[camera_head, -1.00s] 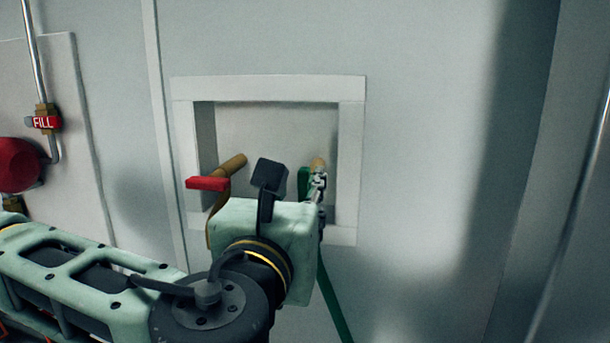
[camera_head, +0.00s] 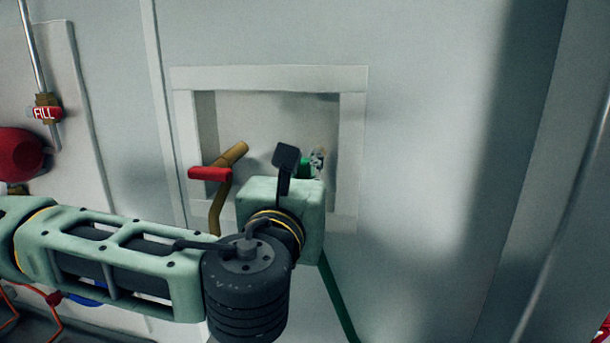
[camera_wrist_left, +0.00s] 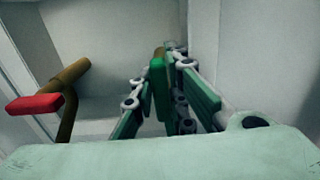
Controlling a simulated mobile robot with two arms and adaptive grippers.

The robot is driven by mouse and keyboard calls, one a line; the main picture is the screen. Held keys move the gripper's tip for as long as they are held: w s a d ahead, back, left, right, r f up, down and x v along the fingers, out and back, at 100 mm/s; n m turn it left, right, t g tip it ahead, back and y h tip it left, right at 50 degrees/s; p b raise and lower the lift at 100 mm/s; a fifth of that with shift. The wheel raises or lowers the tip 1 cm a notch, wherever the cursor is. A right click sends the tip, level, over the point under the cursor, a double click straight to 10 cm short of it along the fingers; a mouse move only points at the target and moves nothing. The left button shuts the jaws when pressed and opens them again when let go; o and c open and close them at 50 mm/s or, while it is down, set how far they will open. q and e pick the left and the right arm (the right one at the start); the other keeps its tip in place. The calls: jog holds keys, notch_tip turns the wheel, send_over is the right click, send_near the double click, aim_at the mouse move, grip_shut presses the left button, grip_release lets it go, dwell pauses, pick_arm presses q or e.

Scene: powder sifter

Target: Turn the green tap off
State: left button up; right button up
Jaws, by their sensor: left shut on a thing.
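The green tap's handle (camera_head: 305,167) is in the white-framed wall recess, mostly hidden behind my left wrist in the head view. In the left wrist view the green handle (camera_wrist_left: 157,88) stands upright between the two fingers, with a brass part behind it. My left gripper (camera_wrist_left: 160,80) is shut on this handle. In the head view only a bit of the left gripper's fingers (camera_head: 317,159) shows past the wrist. My right gripper is not in view.
A red-handled tap (camera_head: 210,173) on a brass pipe is left of my left wrist. The recess frame (camera_head: 270,78) surrounds both taps. A green hose (camera_head: 337,295) hangs below. A FILL valve (camera_head: 45,112) and red round part are farther left. The wall right is clear.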

pick_arm(q)
grip_shut()
jog(key=shift+f+n+b, duration=0.2)
jog(key=shift+n+b, duration=0.3)
jog(key=shift+b, duration=0.4)
jog(key=n+b, duration=0.6)
jog(key=b, duration=0.1)
jog(key=n+b, duration=0.3)
jog(key=shift+w+a+f, duration=0.1)
jog(key=shift+a+f, duration=0.15)
jog(key=shift+a, duration=0.15)
jog(key=shift+a+f+n+b, duration=0.1)
jog(key=shift+n+b, duration=2.8)
jog(key=shift+n, duration=1)
jog(key=o, duration=0.8)
grip_release()
